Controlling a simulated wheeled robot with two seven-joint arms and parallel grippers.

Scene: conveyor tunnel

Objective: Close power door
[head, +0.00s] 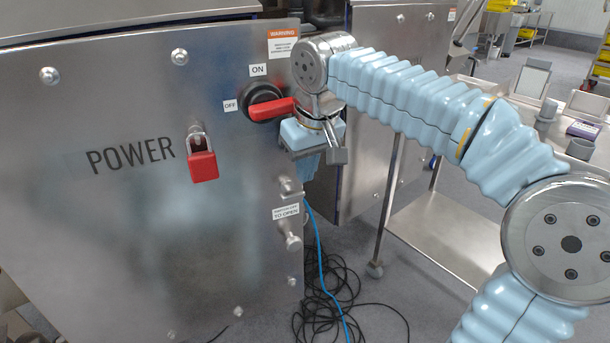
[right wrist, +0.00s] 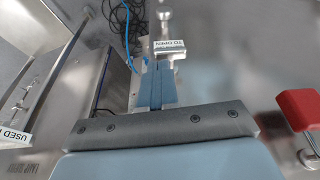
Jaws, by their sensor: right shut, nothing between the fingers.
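The power door (head: 110,220) is a brushed metal panel with the word POWER, on the left of the head view. I cannot tell whether it sits flush in its frame. A red padlock (head: 203,166) hangs on the door. Latch knobs (head: 291,238) sit near its right edge, by a TO OPEN label. My right gripper (head: 308,165) is shut and empty, pointing down beside that edge above the knobs. Its blue fingers show in the right wrist view (right wrist: 157,85). My left gripper is out of view.
Another metal cabinet (head: 362,150) stands right of the door, with a dark gap between. A blue cable (head: 320,262) and black cables (head: 345,318) lie on the floor below. A metal table (head: 450,225) with small items stands at the right.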

